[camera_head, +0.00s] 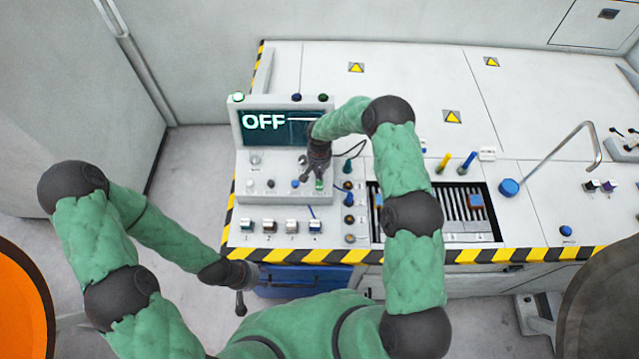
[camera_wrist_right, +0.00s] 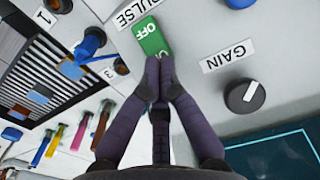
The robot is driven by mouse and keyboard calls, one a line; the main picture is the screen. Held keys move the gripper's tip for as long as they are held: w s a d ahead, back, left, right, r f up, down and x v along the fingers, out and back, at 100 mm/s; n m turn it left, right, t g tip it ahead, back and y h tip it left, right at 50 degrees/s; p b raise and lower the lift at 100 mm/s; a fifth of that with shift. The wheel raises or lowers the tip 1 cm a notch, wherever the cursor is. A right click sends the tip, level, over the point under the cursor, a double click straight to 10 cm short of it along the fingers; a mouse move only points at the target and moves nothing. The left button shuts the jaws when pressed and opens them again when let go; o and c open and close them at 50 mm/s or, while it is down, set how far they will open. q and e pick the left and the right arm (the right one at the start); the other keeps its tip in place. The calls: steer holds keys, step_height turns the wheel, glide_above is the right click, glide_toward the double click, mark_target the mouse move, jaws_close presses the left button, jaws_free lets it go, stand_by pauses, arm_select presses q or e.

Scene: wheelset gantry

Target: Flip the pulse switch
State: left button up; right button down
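The pulse switch is a small green rocker marked OFF (camera_wrist_right: 150,38), beside a PULSE label. It also shows as a small green spot in the head view (camera_head: 319,186). My right gripper (camera_wrist_right: 160,68) has its fingertips together with nothing between them. The tips are over the lower end of the switch and partly cover its second marking; I cannot tell whether they touch it. In the head view the right gripper (camera_head: 311,174) is over the console. The screen (camera_head: 264,122) reads OFF. My left gripper (camera_head: 240,302) hangs by the console's front edge, its fingers unclear.
A GAIN knob (camera_wrist_right: 245,95) sits beside the switch. A blue knob (camera_wrist_right: 90,42) and a slotted bay (camera_head: 470,212) with coloured blocks are near. A bent metal rod (camera_head: 560,152) rises at the right. The floor left of the console is clear.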

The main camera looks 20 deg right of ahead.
steer(key=shift+r+p, duration=0.85)
steer(key=shift+r, duration=2.35)
